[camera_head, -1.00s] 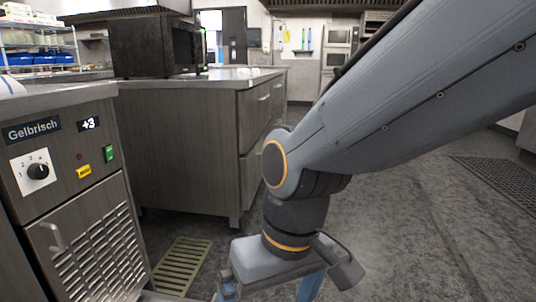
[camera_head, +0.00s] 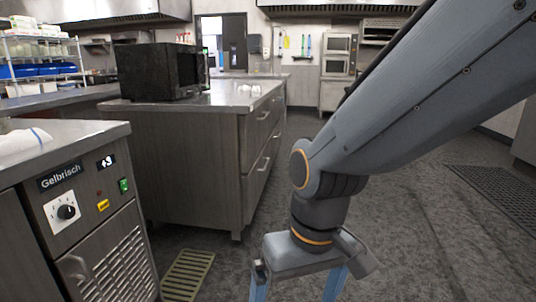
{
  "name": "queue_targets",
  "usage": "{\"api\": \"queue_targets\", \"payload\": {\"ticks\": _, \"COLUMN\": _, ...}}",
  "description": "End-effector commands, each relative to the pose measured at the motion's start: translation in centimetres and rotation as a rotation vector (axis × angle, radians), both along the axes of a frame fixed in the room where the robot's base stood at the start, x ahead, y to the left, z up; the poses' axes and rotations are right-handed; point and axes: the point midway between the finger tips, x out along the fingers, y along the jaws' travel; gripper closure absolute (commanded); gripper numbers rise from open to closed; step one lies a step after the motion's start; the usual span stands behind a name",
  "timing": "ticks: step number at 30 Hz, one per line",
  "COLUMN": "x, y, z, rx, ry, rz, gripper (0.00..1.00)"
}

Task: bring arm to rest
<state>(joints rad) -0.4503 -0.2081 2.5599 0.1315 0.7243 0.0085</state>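My gripper (camera_head: 298,288) hangs at the end of my grey arm, low in the picture and right of centre. It points down above the dark floor. Its two blue fingers stand well apart at the bottom edge of the frame. Their tips are cut off by the frame edge. I see nothing held between the visible parts of the fingers.
A steel cooler unit (camera_head: 100,235) labelled Gelbrisch stands at near left, with a white cloth (camera_head: 22,143) on top. Behind it is a steel counter (camera_head: 190,165) with a black microwave (camera_head: 160,70). A yellowish floor grate (camera_head: 187,275) lies left of my gripper. Open floor (camera_head: 430,230) extends right.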

Motion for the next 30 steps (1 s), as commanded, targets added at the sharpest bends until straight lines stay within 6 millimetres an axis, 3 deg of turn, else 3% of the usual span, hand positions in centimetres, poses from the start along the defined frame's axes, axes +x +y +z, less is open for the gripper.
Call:
{"api": "queue_targets", "payload": {"ticks": 1, "x": -0.1, "y": -0.8, "z": 1.8, "rx": -0.007, "ry": 0.002, "rz": -0.022, "gripper": 0.04}}
{"api": "queue_targets", "payload": {"ticks": 21, "x": -0.8, "y": -10.4, "z": 13.7, "rx": -0.075, "ry": 0.028, "rz": -0.259, "gripper": 0.04}}
{"api": "queue_targets", "payload": {"ticks": 30, "x": -1.8, "y": -14.0, "z": 17.5, "rx": -0.094, "ry": 0.041, "rz": -0.339, "gripper": 0.04}}
